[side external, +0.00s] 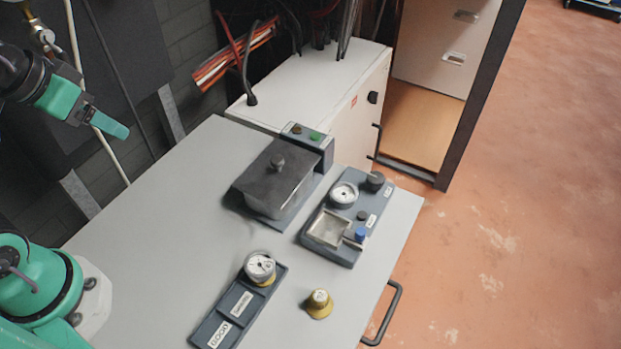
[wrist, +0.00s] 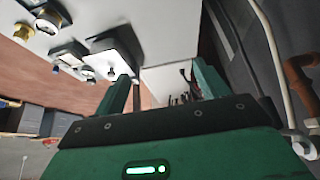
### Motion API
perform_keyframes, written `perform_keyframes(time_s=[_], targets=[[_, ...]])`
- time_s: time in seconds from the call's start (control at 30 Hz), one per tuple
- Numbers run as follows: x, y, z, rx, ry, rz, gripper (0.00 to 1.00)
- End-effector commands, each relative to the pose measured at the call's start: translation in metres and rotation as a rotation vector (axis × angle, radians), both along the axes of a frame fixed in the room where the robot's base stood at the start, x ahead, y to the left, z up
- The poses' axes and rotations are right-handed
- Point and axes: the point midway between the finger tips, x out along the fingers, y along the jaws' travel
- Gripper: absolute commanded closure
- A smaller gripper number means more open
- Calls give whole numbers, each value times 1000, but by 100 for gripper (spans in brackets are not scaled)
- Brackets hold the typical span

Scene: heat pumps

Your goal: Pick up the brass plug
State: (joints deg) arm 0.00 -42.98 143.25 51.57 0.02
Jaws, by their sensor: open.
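The brass plug (side external: 319,303) stands on the light grey table near its right front edge, to the right of the dark tray. In the wrist view, a small brass-coloured piece at the upper left looks like the same plug (wrist: 22,32). My gripper (side external: 116,127) is raised at the upper left in the side view, far from the plug. In the wrist view my gripper (wrist: 162,82) has its two green fingers spread apart with nothing between them.
A dark tray (side external: 215,318) with a gauge (side external: 260,266) at one end lies left of the plug. A lidded grey box (side external: 277,175) and a panel with a gauge and valve (side external: 358,200) stand farther back. The table's left part (side external: 150,210) is clear.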

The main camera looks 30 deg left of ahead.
Motion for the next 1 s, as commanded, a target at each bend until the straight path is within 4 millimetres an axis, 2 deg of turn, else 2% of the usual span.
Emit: perform_keyframes(time_s=[0.33, 0.43, 0.47, 0.8, 1.0], targets=[[0, 0, 0, 0, 0, 0, 27], [0, 0, 0, 0, 0, 0, 44], [0, 0, 0, 0, 0, 0, 46], [1, -1, 0, -3, 2, 1, 46], [11, -12, 1, -27, 27, 1, 46]])
